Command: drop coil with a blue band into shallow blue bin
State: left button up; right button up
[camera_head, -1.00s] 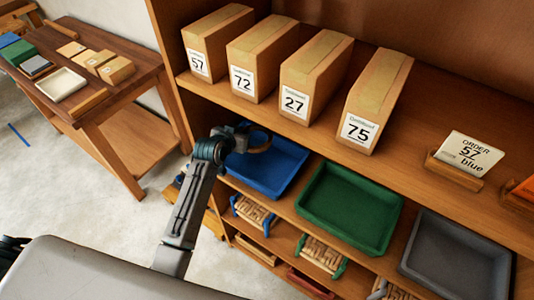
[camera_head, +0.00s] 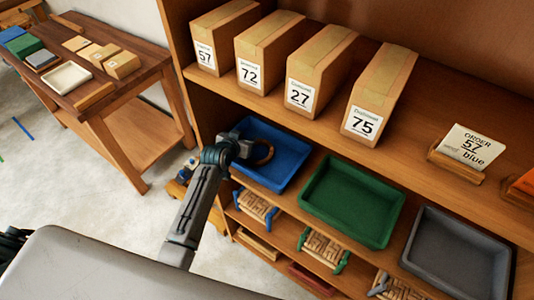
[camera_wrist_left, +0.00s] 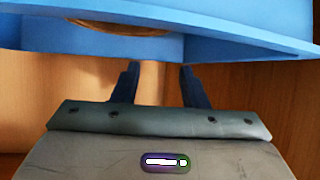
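The tan ring-shaped coil (camera_head: 271,152) is in the shallow blue bin (camera_head: 289,165), near its left side. No blue band can be made out on it. My left gripper (camera_head: 246,148) is at the bin's left edge, close to the coil. In the left wrist view, its two dark fingers (camera_wrist_left: 157,78) are apart with nothing between them. There the coil (camera_wrist_left: 120,29) shows as a brown arc beyond the near wall of the blue bin (camera_wrist_left: 230,47), apart from the fingers. My right gripper is not in view.
A green bin (camera_head: 350,202) and a grey bin (camera_head: 455,258) stand to the right. Several numbered boxes (camera_head: 300,75) and an order card (camera_head: 470,147) are on the shelf above. Woven baskets (camera_head: 257,206) sit below. A side table (camera_head: 92,88) stands at left.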

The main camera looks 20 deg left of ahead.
pick_arm(q)
jog(key=shift+f, duration=0.1)
jog(key=shift+s+a+r+b, duration=0.15)
jog(key=shift+s+r+b, duration=0.15)
jog(key=shift+s, duration=0.2)
jog(key=b+v, duration=0.3)
jog(key=v, duration=0.6)
jog(key=shift+s, duration=0.2)
jog(key=shift+r, duration=0.1)
